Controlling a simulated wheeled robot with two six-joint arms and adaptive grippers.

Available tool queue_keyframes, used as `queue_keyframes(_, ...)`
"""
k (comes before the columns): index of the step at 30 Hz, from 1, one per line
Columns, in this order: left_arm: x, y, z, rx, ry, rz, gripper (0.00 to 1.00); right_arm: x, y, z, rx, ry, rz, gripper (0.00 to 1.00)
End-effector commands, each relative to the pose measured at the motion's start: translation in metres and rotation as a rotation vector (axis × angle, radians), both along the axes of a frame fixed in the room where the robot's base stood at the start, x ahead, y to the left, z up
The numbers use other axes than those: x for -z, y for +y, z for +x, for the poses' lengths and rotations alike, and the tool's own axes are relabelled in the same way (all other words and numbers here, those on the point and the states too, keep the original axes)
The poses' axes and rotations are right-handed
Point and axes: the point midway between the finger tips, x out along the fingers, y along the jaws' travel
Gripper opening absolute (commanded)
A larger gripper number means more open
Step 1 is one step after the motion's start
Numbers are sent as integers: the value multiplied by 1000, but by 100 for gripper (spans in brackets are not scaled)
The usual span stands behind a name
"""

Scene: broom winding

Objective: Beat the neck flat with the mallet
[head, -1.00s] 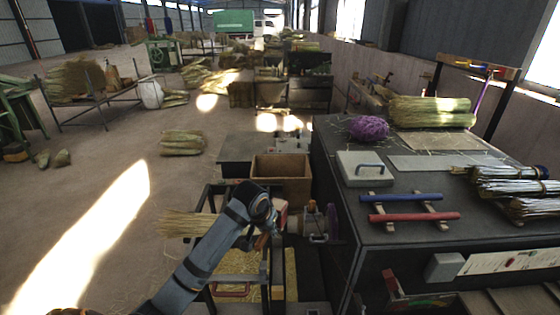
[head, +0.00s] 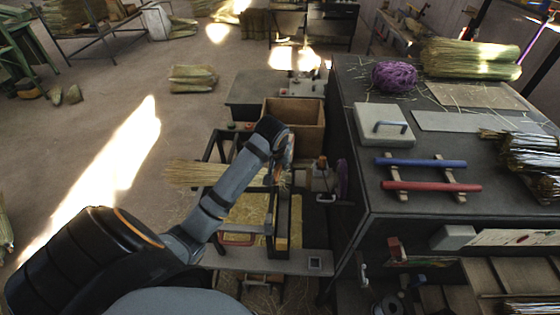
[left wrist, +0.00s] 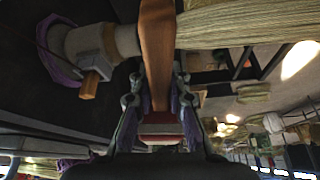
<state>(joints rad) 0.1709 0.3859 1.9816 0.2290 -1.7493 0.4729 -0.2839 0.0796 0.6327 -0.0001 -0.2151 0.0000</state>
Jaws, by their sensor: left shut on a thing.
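My left gripper (head: 283,168) is over the winding frame, beside the straw broom bundle (head: 195,174), which lies sideways with its bristles to the left. In the left wrist view, the gripper (left wrist: 158,112) is shut on a brown wooden piece, apparently the mallet (left wrist: 157,50). A red part shows between the fingers. The mallet crosses in front of the neck end of the broom straw (left wrist: 245,24), hiding part of it. I cannot tell whether they touch. My right gripper is not in view.
A clamp or spindle with purple cord (head: 342,180) stands right of the gripper. A wooden bin (head: 293,118) is behind it. The dark workbench (head: 400,200) at the right holds purple twine (head: 394,75), a blue bar (head: 425,163) and a red bar (head: 430,186).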

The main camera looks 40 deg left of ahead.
Motion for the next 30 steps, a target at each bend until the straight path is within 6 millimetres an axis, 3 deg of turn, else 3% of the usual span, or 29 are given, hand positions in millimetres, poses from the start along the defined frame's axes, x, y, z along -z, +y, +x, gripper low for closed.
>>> queue_keyframes(5, 10, 0, 0, 0, 1, 0, 0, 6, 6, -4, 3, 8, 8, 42)
queue_keyframes(9, 64, -1, -2, 0, 7, -3, 0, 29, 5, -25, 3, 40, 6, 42)
queue_keyframes(12, 91, -1, -1, -1, 0, -2, 0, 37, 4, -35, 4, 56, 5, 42)
queue_keyframes(21, 57, 0, 0, 0, -1, 0, 0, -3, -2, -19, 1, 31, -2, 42)
queue_keyframes(30, 52, 0, 0, 0, -1, 0, 0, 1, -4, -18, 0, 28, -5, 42)
